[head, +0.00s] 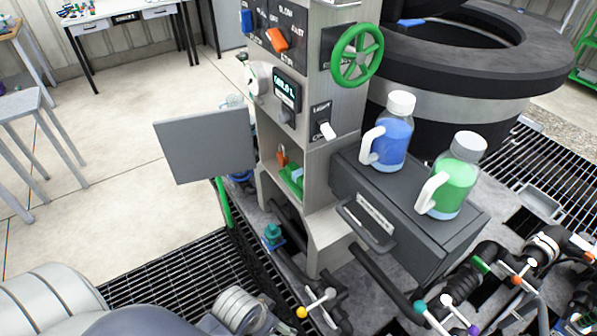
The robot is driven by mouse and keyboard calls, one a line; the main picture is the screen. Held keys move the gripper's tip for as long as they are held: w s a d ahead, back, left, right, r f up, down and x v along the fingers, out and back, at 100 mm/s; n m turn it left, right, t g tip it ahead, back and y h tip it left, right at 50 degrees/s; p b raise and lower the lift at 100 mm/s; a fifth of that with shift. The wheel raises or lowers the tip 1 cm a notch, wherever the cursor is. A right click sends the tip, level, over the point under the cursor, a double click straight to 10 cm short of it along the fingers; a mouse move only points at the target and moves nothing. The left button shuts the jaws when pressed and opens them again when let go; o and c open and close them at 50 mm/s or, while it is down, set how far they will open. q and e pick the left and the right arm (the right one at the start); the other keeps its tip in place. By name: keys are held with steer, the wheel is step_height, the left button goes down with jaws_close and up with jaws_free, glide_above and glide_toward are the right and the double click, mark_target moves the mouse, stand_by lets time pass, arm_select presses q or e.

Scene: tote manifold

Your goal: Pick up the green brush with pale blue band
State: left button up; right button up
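A small green object with a pale blue part, which looks like the green brush with the pale blue band (290,183), lies inside an open compartment (318,168) low in the grey control cabinet. It is small in the head view, and its bristles cannot be made out. The compartment's grey door (205,146) is swung open to the left. An orange-red item (282,154) is behind the brush in the same compartment. Neither gripper can be made out in the head view. Only grey and silver parts that may be my arms show along the bottom left edge.
A closed dark drawer box (372,215) juts out right of the compartment, with a blue bottle (394,138) and a green bottle (455,180) on top. Pipes with coloured-knob valves (318,300) stand below. A green handwheel (357,55) is above. Floor at left is open.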

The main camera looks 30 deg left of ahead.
arm_select(q)
step_height(320, 180, up, 9)
steer(key=w+a+p, duration=0.2)
steer(key=w, duration=0.1)
steer(key=m+t+h, duration=0.2)
steer(key=m+h, duration=0.1)
steer(key=m, duration=0.1)
glide_toward(299, 173)
steer(key=p+x, duration=0.3)
steer(key=x, duration=0.1)
steer(key=shift+w+d+f, duration=0.1)
steer(key=shift+f, duration=0.3)
steer(key=p+x, duration=0.1)
steer(key=x, duration=0.2)
steer(key=shift+w+p, duration=0.1)
steer(key=shift+p, duration=0.2)
steer(key=shift+w+f+t, duration=0.2)
steer(key=shift+f+t, duration=0.1)
steer(key=shift+f, duration=0.05)
steer(key=c, duration=1.2)
arm_select(e)
step_height(299, 173, up, 8)
steer(key=d, duration=0.1)
steer(key=shift+s+d+f, duration=0.15)
steer(key=shift+d+f, duration=0.05)
steer(key=shift+f, duration=0.05)
